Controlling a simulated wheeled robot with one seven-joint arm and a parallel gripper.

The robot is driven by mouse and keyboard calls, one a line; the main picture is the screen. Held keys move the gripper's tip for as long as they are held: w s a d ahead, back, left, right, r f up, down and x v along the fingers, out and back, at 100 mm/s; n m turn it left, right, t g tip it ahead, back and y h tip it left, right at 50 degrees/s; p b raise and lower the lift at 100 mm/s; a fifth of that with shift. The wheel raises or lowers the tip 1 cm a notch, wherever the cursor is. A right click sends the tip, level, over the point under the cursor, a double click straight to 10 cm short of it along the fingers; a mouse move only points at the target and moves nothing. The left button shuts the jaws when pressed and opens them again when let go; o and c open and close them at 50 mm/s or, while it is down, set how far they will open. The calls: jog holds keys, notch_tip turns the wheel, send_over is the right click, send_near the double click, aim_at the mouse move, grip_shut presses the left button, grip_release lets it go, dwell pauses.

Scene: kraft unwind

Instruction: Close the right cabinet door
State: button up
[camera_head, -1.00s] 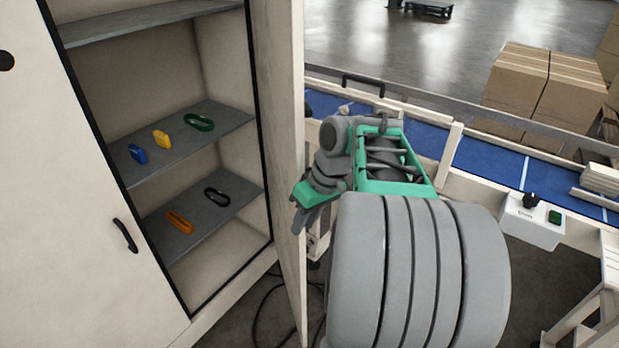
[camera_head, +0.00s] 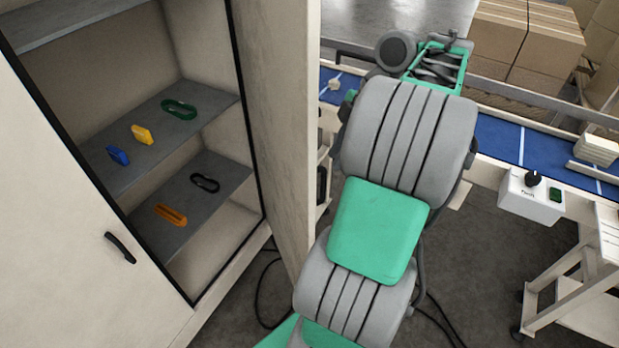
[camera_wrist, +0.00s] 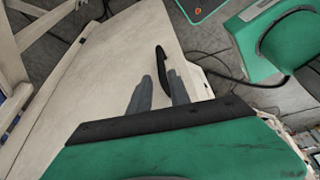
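The cabinet's right door (camera_head: 276,130) stands open, seen nearly edge-on in the head view. Its pale outer face (camera_wrist: 120,62) fills the middle of the wrist view, with a black bar handle (camera_wrist: 163,66) on it. My gripper (camera_wrist: 160,76) is open, its two grey fingers pointing at this face. The handle's lower end shows between the fingertips; I cannot tell whether they touch it. In the head view my arm is right of the door and hides most of the gripper. The left cabinet door (camera_head: 70,220) is shut.
Cabinet shelves (camera_head: 150,160) hold a blue, a yellow, a green, an orange and a black item. A blue conveyor (camera_head: 500,140) with a control box (camera_head: 530,196) runs behind my arm. Cardboard boxes (camera_head: 525,40) stand at the back. Dark cables (camera_head: 262,290) lie on the floor below the door.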

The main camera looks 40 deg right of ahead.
jog(key=b+x, duration=0.4)
jog(key=x, duration=0.7)
jog(key=shift+a+f, duration=0.25)
jog(key=shift+f, duration=0.1)
grip_shut()
dwell(0.7)
